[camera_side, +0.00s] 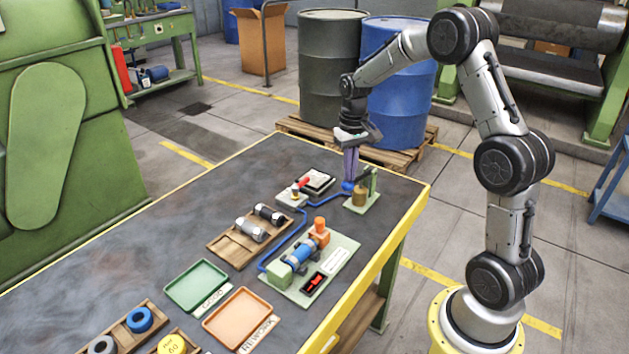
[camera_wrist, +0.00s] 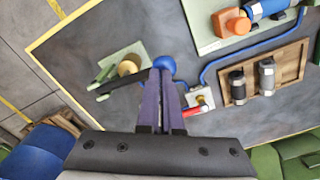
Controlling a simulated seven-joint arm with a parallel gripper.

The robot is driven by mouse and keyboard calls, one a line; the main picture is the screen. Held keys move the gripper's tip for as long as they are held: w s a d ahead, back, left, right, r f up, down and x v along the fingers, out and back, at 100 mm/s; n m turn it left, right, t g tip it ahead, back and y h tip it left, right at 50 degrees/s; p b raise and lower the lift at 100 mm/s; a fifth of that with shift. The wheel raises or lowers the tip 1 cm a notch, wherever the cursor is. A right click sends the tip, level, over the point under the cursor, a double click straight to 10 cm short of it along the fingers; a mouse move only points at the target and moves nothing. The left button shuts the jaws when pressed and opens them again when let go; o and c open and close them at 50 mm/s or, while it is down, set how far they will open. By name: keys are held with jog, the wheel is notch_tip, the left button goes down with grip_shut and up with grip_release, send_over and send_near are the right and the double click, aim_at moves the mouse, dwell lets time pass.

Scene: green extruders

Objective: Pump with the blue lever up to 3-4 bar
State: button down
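The hand pump stands on a green base (camera_side: 362,203) at the table's far right corner, with a brass cylinder (camera_side: 359,195). Its lever ends in a blue ball knob (camera_side: 347,186), which also shows in the wrist view (camera_wrist: 165,63). The dark lever bar (camera_wrist: 122,82) runs left from the knob there. My gripper (camera_side: 350,175) points down with its purple fingers close together. The fingertips (camera_wrist: 161,72) are right at the knob, over it; I cannot tell whether they touch. No pressure reading is legible.
A pale valve block (camera_wrist: 199,99) with a red handle is close right of the fingers in the wrist view. A blue hose (camera_side: 288,238) runs to the cylinder fixture (camera_side: 335,262). A wooden rack (camera_side: 228,250), green tray (camera_side: 180,291) and orange tray (camera_side: 222,318) stand nearer.

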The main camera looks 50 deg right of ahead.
jog(key=shift+f, duration=1.95)
jog(key=shift+r, duration=2.7)
